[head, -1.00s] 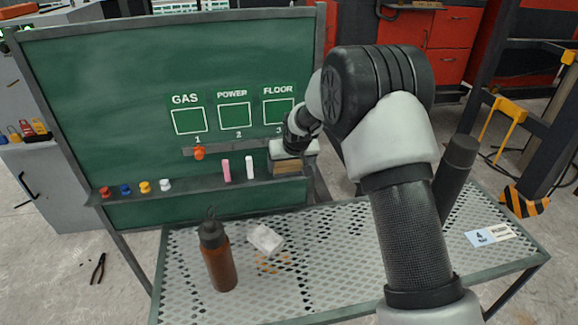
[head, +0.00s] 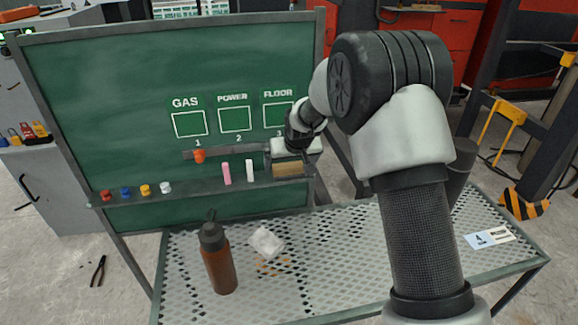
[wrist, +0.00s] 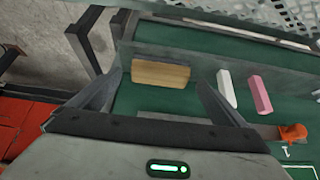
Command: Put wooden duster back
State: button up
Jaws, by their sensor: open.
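The wooden duster (head: 290,169) is a light brown block lying on the chalkboard's ledge at its right end. It also shows in the wrist view (wrist: 160,73), lengthwise along the ledge. My gripper (head: 291,158) is right by it, in front of the board. In the wrist view, the gripper's two fingers (wrist: 160,84) are spread wide, with the duster beyond and between them and a visible gap on each side. Nothing is held. The green chalkboard (head: 100,110) carries the ledge (head: 205,188).
A pink chalk (head: 226,173) and a white chalk (head: 249,170) stand left of the duster. An orange knob (head: 199,156) sits on a slider rail above. Several coloured magnets line the ledge's left. A brown bottle (head: 218,262) and white crumpled item (head: 266,242) are on the mesh table (head: 340,265).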

jog(key=p+v, duration=0.1)
jog(key=v, duration=0.8)
jog(key=s+d+r+m, duration=0.1)
jog(key=s+d+r, duration=0.9)
jog(key=s+r, duration=0.25)
jog(key=s+d+m+h, duration=0.1)
jog(key=s+d, duration=0.3)
jog(key=s, duration=0.7)
jog(key=s+d+m, duration=0.1)
jog(key=s+d, duration=0.3)
jog(key=s, duration=0.8)
jog(key=shift+r+g+h, duration=0.4)
